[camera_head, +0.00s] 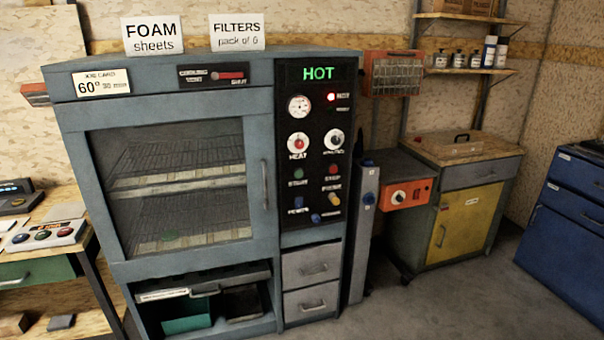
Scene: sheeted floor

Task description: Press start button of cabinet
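The cabinet (262,100) is a blue-grey oven-like unit with a closed glass door (175,185) on its left and a black control panel (290,250) on its right. A small green button (298,173) sits on the panel's left side, above a blurred label that appears to read START. A red button (332,170) is to its right. Below are a blue button (298,202), a yellow-orange knob (334,199) and a small blue button (316,218). A green HOT display and a lit red lamp (331,97) show near the top. My gripper is not in view.
An orange control box (404,194) and yellow-doored cupboard (464,226) stand right. Floor at lower right is clear.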

